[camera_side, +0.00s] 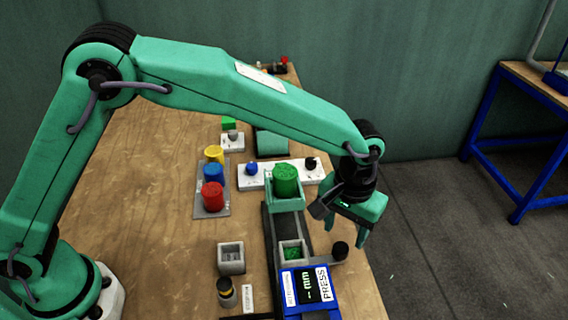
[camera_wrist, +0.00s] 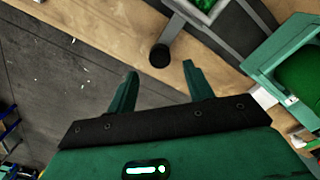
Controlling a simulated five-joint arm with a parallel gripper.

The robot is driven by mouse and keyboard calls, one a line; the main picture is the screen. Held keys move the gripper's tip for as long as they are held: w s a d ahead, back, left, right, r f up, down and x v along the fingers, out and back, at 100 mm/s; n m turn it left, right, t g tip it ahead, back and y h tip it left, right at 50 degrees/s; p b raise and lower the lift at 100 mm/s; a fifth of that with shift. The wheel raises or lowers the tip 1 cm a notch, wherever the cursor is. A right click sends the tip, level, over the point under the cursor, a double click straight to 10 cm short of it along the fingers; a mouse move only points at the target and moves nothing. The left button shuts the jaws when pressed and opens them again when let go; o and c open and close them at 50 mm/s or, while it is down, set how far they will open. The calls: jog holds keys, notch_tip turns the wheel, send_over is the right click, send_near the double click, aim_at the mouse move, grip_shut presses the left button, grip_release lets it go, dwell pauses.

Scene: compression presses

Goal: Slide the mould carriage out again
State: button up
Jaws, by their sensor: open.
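The mould carriage (camera_side: 281,246) is a small grey square box with green material in it. It sits on a dark rail (camera_side: 269,226), close to the blue press (camera_side: 308,292) marked PRESS. An arm runs from its right side to a black knob (camera_side: 340,249). My gripper (camera_side: 350,228) is open and empty near the knob, up and to its right in the side view. In the wrist view the knob (camera_wrist: 160,56) lies beyond and between my open fingertips (camera_wrist: 160,84), apart from them. Part of the carriage (camera_wrist: 188,8) shows at the top edge.
A green holder (camera_side: 285,205) with a green cylinder (camera_side: 286,178) stands at the rail's far end. Yellow, blue and red (camera_side: 213,196) cylinders stand on a grey tray (camera_side: 211,213). A grey box (camera_side: 231,258) is left of the rail. The table's right edge is close to my gripper.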

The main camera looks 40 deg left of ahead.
jog(key=shift+r, duration=1.45)
jog(key=shift+a+r, duration=0.35)
jog(key=shift+a, duration=0.05)
jog(key=s+a+r+t+h, duration=0.1)
jog(key=s+a+r, duration=0.1)
jog(key=a+r, duration=0.6)
jog(key=s+a+r+t, duration=0.2)
jog(key=a+r, duration=0.2)
jog(key=a, duration=0.7)
jog(key=s+a+t+y, duration=0.1)
jog(key=s+a+t, duration=0.1)
jog(key=s+a, duration=1.2)
jog(key=shift+s+t, duration=0.25)
jog(key=shift+t, duration=0.05)
